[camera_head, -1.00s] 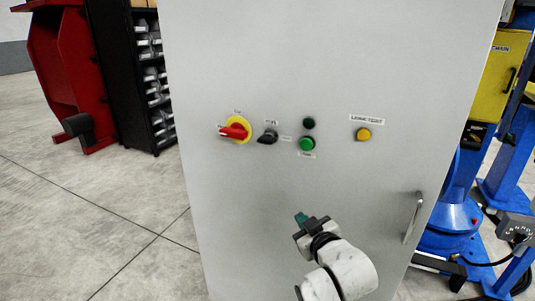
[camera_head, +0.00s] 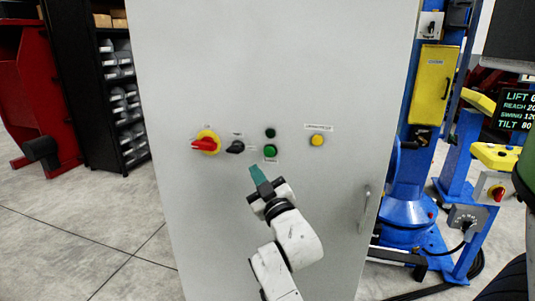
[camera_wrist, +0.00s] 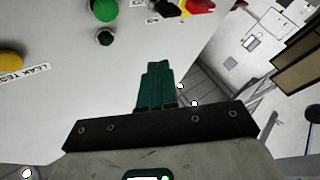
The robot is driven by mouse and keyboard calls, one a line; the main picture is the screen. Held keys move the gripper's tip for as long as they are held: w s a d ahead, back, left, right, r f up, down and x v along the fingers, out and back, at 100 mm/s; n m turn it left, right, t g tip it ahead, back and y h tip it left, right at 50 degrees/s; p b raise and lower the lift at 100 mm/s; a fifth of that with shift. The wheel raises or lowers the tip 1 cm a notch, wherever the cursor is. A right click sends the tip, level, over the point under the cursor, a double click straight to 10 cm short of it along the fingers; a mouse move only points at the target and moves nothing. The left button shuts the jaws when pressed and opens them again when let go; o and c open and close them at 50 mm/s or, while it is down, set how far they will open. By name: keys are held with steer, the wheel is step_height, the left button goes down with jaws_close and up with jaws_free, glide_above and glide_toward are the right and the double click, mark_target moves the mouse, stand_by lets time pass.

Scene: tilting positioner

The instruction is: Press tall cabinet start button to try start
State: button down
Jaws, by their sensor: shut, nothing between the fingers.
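The tall grey cabinet (camera_head: 300,70) stands in front of me with its controls at mid height. The green start button (camera_head: 270,151) sits below a dark round lamp or button (camera_head: 270,133). In the wrist view the green button (camera_wrist: 103,10) is at the top left, with the dark round one (camera_wrist: 105,38) by it. My gripper (camera_head: 256,173) is shut and empty, its teal fingers just below and left of the green button in the head view. Its fingers (camera_wrist: 157,78) look apart from the button in the wrist view. I cannot tell the gap to the panel.
A red-and-yellow rotary switch (camera_head: 207,143), a black selector (camera_head: 235,147) and a yellow button (camera_head: 317,140) flank the green button. A door handle (camera_head: 365,208) projects at lower right. Blue machinery (camera_head: 408,200) stands right, shelving (camera_head: 120,95) left.

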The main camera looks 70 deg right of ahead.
mark_target(269, 152)
steer(key=shift+w+d, duration=0.15)
steer(key=shift+d, duration=2.05)
steer(key=shift+w+d, duration=0.15)
steer(key=shift+d, duration=2)
steer(key=shift+d+b, duration=0.15)
steer(key=shift+b, duration=0.3)
steer(key=shift+d, duration=0.3)
steer(key=shift+w+d+b, duration=0.1)
steer(key=shift+d+b, duration=0.35)
steer(key=shift+b, duration=0.15)
steer(key=shift+a, duration=0.15)
steer(key=shift+a+p, duration=0.3)
steer(key=shift+a, duration=0.45)
steer(key=shift+a, duration=0.1)
